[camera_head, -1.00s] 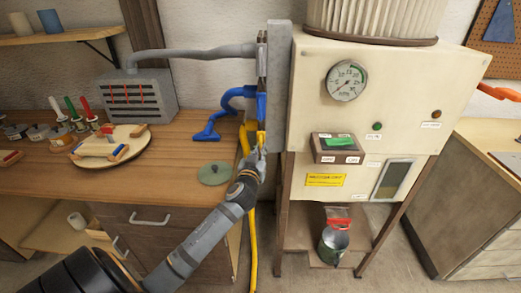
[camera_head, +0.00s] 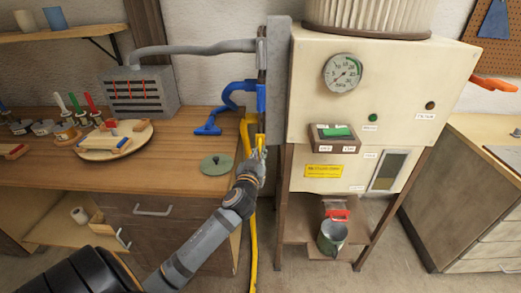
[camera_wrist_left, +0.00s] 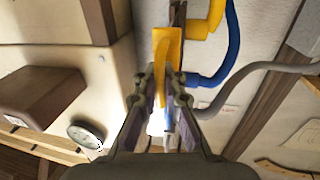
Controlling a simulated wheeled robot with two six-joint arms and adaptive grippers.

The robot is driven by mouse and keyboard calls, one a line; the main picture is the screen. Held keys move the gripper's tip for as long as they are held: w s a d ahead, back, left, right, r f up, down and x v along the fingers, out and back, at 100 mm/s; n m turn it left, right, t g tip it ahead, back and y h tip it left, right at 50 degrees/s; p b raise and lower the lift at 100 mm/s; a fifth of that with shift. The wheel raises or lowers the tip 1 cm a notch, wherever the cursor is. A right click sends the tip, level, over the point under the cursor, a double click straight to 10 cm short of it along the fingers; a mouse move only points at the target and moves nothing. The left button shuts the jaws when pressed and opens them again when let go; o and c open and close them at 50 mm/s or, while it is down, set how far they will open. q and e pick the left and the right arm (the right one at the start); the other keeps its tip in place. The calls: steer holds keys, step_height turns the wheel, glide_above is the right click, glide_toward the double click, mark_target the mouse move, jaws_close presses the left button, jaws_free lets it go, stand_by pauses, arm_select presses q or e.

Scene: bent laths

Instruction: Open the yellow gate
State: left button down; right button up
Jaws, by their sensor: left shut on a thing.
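The yellow gate (camera_head: 260,140) sits at the lower end of the grey upright duct (camera_head: 277,85), with the yellow hose (camera_head: 252,220) hanging beside it. My left gripper (camera_head: 258,154) reaches up from below and is shut on the yellow gate's handle. In the left wrist view the yellow gate (camera_wrist_left: 167,45) lies between the two fingertips (camera_wrist_left: 160,85). The fingers hide part of it, and I cannot tell how far its plate is slid. My right gripper is not in view.
The blue hose (camera_head: 230,103) and grey hose (camera_head: 195,49) join the duct above. The cream machine cabinet (camera_head: 310,100) with its gauge (camera_head: 343,72) stands close on the right. The workbench (camera_head: 180,180) is on the left, with a green disc (camera_head: 216,164) near its edge.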

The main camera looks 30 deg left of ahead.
arm_select(q)
steer(key=shift+s, duration=0.1)
steer(key=c, duration=1.8)
jaws_free()
steer(key=v, duration=1.2)
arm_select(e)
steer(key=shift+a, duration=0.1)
